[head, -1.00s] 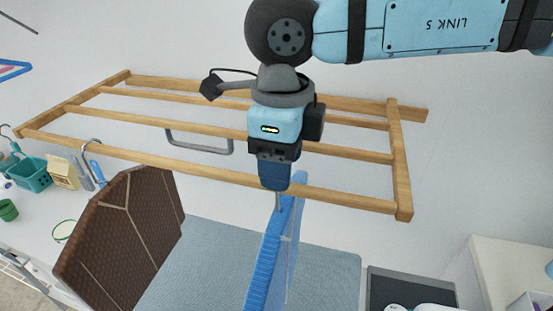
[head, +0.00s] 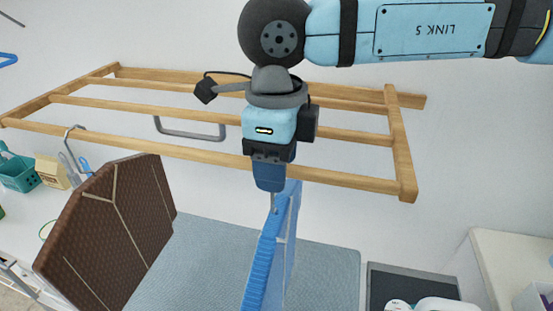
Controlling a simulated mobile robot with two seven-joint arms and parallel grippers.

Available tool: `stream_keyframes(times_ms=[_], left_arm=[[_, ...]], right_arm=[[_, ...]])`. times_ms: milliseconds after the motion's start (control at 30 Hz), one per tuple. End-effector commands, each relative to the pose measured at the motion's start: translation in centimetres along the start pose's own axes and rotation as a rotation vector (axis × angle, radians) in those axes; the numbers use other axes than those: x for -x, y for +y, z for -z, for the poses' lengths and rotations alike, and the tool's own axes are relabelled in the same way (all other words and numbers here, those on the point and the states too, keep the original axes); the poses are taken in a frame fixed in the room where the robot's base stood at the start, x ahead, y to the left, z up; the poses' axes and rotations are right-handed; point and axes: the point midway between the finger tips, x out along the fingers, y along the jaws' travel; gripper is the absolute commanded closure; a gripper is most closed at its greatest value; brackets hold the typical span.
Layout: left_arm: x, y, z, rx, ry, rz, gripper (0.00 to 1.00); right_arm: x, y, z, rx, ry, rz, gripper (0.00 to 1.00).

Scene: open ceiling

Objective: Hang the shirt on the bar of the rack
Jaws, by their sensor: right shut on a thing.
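The blue shirt (head: 268,255) hangs edge-on below my right gripper (head: 270,189), which is shut at the top of its hanger. A short thin piece of the hanger's hook shows just under the fingers; the rest of the hook is hidden. The wooden rack (head: 403,165) has several long parallel bars and is at the wall. I cannot tell whether the hook touches the bar. My left gripper is not in view.
A brown woven panel (head: 110,225) stands at lower left, beside a grey-blue padded surface (head: 205,265). A grey handle-like loop (head: 190,135) shows behind the rack's bars. A teal basket (head: 18,172) is at far left. A white cabinet (head: 500,255) is at lower right.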

Motion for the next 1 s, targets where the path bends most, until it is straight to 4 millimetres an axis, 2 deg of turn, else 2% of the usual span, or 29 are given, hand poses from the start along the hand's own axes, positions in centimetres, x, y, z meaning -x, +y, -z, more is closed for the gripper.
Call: stream_keyframes(times_ms=[67, 100, 200, 500, 633, 767, 1000], left_arm=[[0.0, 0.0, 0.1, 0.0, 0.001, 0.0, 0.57], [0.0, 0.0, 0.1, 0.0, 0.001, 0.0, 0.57], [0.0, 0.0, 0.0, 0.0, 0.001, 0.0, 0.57], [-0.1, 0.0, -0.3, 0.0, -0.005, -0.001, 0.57], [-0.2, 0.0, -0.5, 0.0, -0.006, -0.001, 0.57], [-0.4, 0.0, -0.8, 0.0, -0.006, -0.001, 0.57], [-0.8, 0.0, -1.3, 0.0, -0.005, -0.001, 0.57]], right_arm=[[0.0, 0.0, 0.0, 0.0, 0.0, 0.0, 0.93], [0.0, 0.0, 0.0, 0.0, 0.0, 0.0, 0.43], [0.0, 0.0, 0.0, 0.0, 0.0, 0.0, 0.2], [0.1, 0.0, 0.0, 0.0, 0.0, 0.0, 0.18], [1.0, 0.0, 0.0, -0.001, -0.001, 0.001, 0.18], [3.4, -0.1, 0.0, -0.002, -0.002, 0.003, 0.18], [8.9, 0.0, -0.1, -0.001, -0.003, 0.001, 0.18]])
